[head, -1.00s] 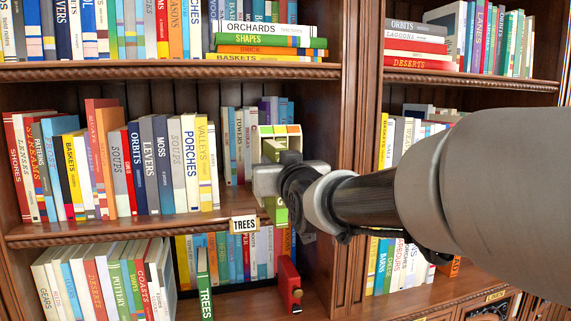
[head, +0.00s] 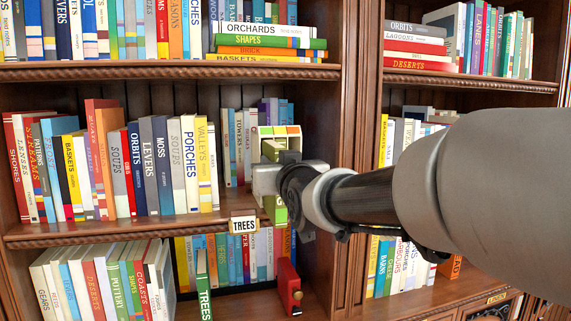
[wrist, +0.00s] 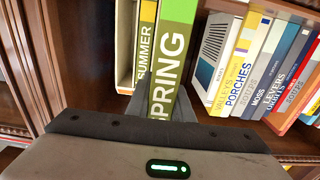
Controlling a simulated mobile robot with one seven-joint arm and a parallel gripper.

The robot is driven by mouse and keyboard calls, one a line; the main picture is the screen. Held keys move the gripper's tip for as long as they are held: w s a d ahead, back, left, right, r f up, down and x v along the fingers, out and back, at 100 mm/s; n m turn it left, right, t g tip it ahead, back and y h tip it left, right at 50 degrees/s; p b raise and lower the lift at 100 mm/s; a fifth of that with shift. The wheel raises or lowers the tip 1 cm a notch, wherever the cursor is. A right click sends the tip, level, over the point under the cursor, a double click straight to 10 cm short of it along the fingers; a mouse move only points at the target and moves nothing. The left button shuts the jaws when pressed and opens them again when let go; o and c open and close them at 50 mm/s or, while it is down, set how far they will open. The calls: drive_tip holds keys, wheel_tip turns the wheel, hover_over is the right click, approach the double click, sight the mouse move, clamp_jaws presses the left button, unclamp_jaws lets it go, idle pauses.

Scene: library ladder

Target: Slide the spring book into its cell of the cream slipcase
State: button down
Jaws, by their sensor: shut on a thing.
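The spring book (wrist: 172,62) is green with a white title on its spine. It stands upright between my gripper's fingers. My gripper (head: 270,181) is shut on it; its dark fingers also show in the wrist view (wrist: 166,104). In the head view the book (head: 281,209) shows green below the gripper. The cream slipcase (head: 256,142) stands on the middle shelf behind the gripper, with coloured tops in it. In the wrist view its cream wall (wrist: 124,45) is left of the summer book (wrist: 147,45), which sits directly beside the spring book. How deep the spring book sits is hidden.
A row of books (head: 150,165) stands left on the same shelf, with a gap before the slipcase. A cabinet upright (head: 355,150) is close on the right.

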drive_tip(key=shift+x, duration=1.8)
drive_tip(key=c, duration=1.5)
unclamp_jaws()
drive_tip(key=shift+r, duration=0.1)
drive_tip(key=shift+c, duration=0.2)
drive_tip(key=shift+o, duration=0.3)
drive_tip(key=v, duration=1.7)
drive_tip(key=shift+s+b, duration=0.2)
drive_tip(key=shift+b, duration=0.25)
